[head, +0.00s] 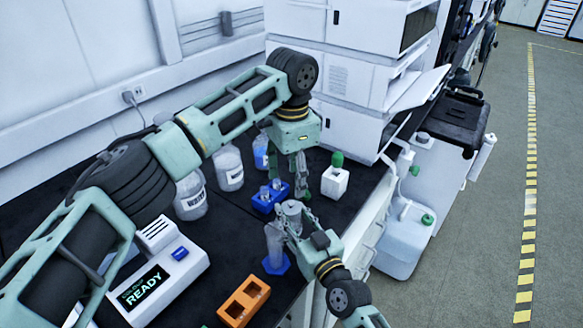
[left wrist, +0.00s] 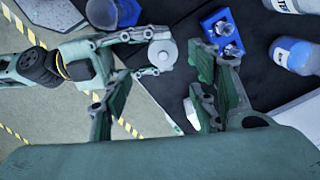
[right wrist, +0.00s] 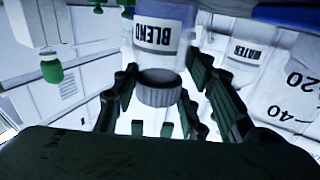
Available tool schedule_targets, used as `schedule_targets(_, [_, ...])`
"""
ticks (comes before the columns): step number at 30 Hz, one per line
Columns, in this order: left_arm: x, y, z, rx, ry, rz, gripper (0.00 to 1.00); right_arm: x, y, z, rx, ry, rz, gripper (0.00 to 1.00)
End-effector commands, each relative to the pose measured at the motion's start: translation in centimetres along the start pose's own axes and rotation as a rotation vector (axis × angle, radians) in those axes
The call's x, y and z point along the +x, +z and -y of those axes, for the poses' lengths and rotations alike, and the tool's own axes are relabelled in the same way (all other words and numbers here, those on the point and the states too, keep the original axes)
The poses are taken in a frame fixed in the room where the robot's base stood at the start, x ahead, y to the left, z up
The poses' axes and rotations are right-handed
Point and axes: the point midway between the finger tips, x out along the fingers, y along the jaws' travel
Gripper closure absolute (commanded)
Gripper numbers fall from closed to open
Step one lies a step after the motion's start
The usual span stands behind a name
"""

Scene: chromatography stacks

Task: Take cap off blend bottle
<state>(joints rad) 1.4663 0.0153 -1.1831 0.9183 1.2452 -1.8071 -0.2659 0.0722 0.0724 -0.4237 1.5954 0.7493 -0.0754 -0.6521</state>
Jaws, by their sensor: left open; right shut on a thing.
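The blend bottle (right wrist: 158,52) shows upside down in the right wrist view, its label reading BLEND. My left gripper (head: 297,180) points down, open and empty, above the cap. In the left wrist view the round cap top (left wrist: 162,54) lies between the left fingers, apart from them.
A clear cylinder (head: 274,238) on a blue base stands close beside the right gripper. A blue rack (head: 265,203) with vials, a white block (head: 335,182) with a green top, several bottles and an orange rack (head: 243,300) are nearby. A READY device (head: 160,275) stands front left.

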Motion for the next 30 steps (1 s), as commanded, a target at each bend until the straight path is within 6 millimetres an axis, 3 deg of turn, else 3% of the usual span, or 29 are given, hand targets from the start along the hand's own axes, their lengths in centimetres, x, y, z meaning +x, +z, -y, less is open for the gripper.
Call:
schedule_targets(9, [6.2, 0.1, 0.0, -0.003, 0.001, 0.002, 0.46, -0.1, 0.2, 0.0, -0.002, 0.0, 0.005, 1.0])
schedule_targets(15, [8.6, 0.1, 0.0, -0.003, 0.001, 0.002, 0.46, -0.1, 0.3, 0.0, -0.002, 0.0, 0.005, 1.0])
schedule_targets(27, [9.4, 0.0, 0.0, -0.003, 0.0, 0.0, 0.46, -0.1, 0.3, -0.1, -0.002, 0.0, 0.006, 1.0])
schedule_targets(30, [9.4, 0.0, 0.0, -0.003, 0.0, 0.0, 0.53, -0.1, 0.3, -0.1, -0.002, 0.0, 0.006, 1.0])
